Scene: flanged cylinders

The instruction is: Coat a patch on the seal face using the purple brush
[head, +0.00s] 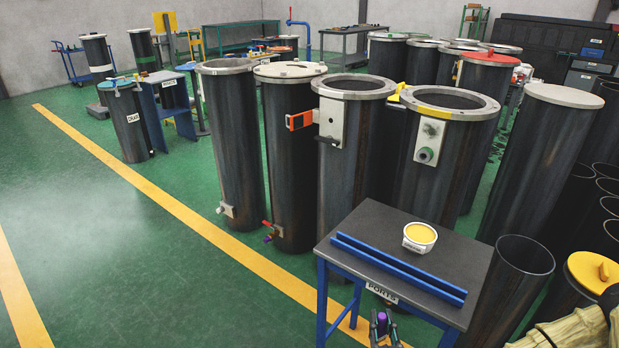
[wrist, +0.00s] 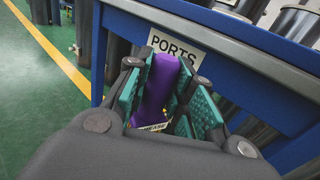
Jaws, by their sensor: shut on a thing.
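My gripper (head: 382,328) is at the bottom of the head view, in front of the small table's front edge. It is shut on the purple brush (head: 382,322). In the wrist view the brush's purple handle (wrist: 160,85) sits between teal-padded fingers; its bristles cannot be made out. A white tub of yellow paste (head: 419,238) stands on the table. Several dark cylinders have pale flange rings on top; one ring (head: 428,108) carries a yellow patch, and a plainer ring (head: 353,93) is to its left. I cannot tell which is the seal face.
The table (head: 385,222) has a dark top, a blue frame and a "PORTS" label. Two blue rails (head: 400,269) lie along its front. An orange box (head: 299,121) juts from a cylinder's side. An open dark pipe (head: 511,290) stands right of the table. The green floor at left is clear.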

